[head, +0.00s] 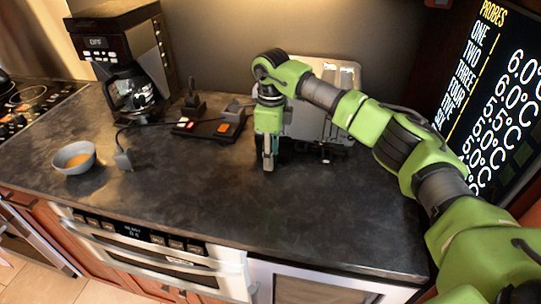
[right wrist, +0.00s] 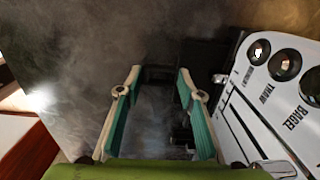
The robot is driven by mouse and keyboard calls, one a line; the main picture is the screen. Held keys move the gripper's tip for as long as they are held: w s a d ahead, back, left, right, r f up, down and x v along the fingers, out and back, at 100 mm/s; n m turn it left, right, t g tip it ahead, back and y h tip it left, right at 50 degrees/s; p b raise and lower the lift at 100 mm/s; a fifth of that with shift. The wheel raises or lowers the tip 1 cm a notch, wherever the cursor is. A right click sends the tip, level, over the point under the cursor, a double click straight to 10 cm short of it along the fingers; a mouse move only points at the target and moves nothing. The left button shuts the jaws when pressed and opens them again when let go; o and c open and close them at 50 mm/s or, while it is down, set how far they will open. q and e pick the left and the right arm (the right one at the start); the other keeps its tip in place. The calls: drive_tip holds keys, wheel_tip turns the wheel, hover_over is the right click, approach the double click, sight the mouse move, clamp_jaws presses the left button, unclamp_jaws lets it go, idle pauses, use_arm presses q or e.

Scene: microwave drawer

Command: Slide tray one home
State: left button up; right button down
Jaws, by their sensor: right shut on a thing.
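A silver toaster (head: 305,122) stands at the back of the counter, partly hidden by my right arm. Its control face (right wrist: 285,85) with knobs and labels such as BAGEL and THAW is at the right in the right wrist view. My right gripper (head: 268,160) points down beside the toaster's front. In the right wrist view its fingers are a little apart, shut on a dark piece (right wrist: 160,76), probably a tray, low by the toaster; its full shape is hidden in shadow. I cannot read any number on it. My left gripper is not in view.
A dark pad (head: 207,129) with red and orange parts lies left of the toaster. A coffee maker (head: 125,60), a bowl (head: 75,158) and a corded grey piece (head: 123,159) are farther left. A probe display (head: 495,100) hangs right. The front counter is clear.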

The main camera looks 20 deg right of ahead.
drive_tip(key=shift+w+d, duration=0.1)
drive_tip(key=shift+w, duration=0.05)
drive_tip(key=c, duration=1.3)
unclamp_jaws()
drive_tip(key=shift+r, duration=0.1)
drive_tip(key=shift+s+a+r, duration=0.1)
drive_tip(key=shift+s+a, duration=0.1)
drive_tip(key=shift+a, duration=0.2)
drive_tip(key=shift+s+a+r+p, duration=0.15)
drive_tip(key=shift+s+a+p, duration=0.3)
drive_tip(key=shift+a, duration=0.1)
drive_tip(key=shift+s+a+r+p, duration=0.2)
drive_tip(key=shift+s+a, duration=0.15)
drive_tip(key=shift+s, duration=0.15)
drive_tip(key=shift+s+a+r+p, duration=0.15)
drive_tip(key=shift+s+a, duration=0.15)
drive_tip(key=shift+s, duration=0.15)
drive_tip(key=shift+s+a+r+p, duration=0.3)
drive_tip(key=shift+s+a, duration=0.35)
drive_tip(key=shift+s, duration=0.3)
drive_tip(key=shift+s+a+r+p, duration=0.25)
drive_tip(key=shift+s+a, duration=0.35)
drive_tip(key=shift+s, duration=0.35)
drive_tip(key=shift+r, duration=0.15)
